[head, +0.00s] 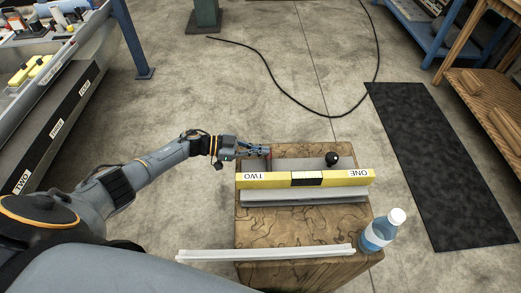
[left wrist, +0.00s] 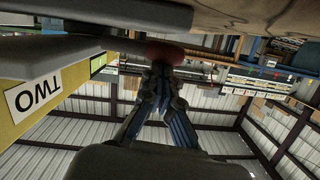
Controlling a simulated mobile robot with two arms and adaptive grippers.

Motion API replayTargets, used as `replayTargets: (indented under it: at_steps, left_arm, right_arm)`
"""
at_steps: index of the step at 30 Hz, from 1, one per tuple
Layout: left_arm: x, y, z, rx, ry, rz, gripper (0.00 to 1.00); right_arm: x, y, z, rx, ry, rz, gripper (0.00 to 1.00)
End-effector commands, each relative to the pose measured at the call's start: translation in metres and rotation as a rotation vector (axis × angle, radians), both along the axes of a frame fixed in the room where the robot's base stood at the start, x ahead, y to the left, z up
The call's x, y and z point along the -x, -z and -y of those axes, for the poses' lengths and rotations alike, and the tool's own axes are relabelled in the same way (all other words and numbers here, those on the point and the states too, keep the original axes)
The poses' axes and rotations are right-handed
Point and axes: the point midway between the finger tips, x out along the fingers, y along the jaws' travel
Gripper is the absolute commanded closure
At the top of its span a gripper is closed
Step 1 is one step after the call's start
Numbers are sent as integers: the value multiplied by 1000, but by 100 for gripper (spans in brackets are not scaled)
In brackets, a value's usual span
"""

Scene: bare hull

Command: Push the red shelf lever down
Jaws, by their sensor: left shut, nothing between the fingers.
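A yellow shelf front (head: 270,181) on a wooden block carries the labels TWO and ONE, upside down in the head view. My left gripper (head: 264,152) is shut and empty at the TWO end, behind the yellow front. A small bit of red, the red lever (head: 268,158), shows at its fingertips and is mostly hidden. In the left wrist view, the round red lever end (left wrist: 166,52) sits right at the tips of my shut left gripper (left wrist: 160,70). I cannot tell for sure whether they touch. A black ball knob (head: 332,159) stands at the ONE end. My right gripper is out of view.
A water bottle (head: 381,231) stands at the block's near right corner. A white strip (head: 265,254) lies along its near edge. A black mat (head: 440,165) and a cable (head: 290,95) lie on the floor.

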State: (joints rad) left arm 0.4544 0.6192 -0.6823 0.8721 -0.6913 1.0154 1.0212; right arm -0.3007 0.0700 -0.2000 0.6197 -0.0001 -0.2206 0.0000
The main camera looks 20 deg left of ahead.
Motion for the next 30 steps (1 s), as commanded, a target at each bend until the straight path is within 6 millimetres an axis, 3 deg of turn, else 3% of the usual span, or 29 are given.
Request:
replayTargets:
  at_steps: [7,14,16,21,30]
  left_arm:
    - [0,-11,-1,0,-1,1,100]
    - [3,-50,-3,0,-5,0,100]
    - [12,-42,-21,-5,-6,-3,100]
    - [29,-52,-54,-3,-5,-1,100]
    - [45,-62,-86,-1,-4,-1,100]
  right_arm:
    - [0,-11,4,5,-3,0,39]
    - [0,-50,8,10,-4,0,39]
    - [0,-39,9,10,-4,1,39]
    - [0,-35,11,14,-5,1,39]
    - [0,-31,11,14,-5,1,39]
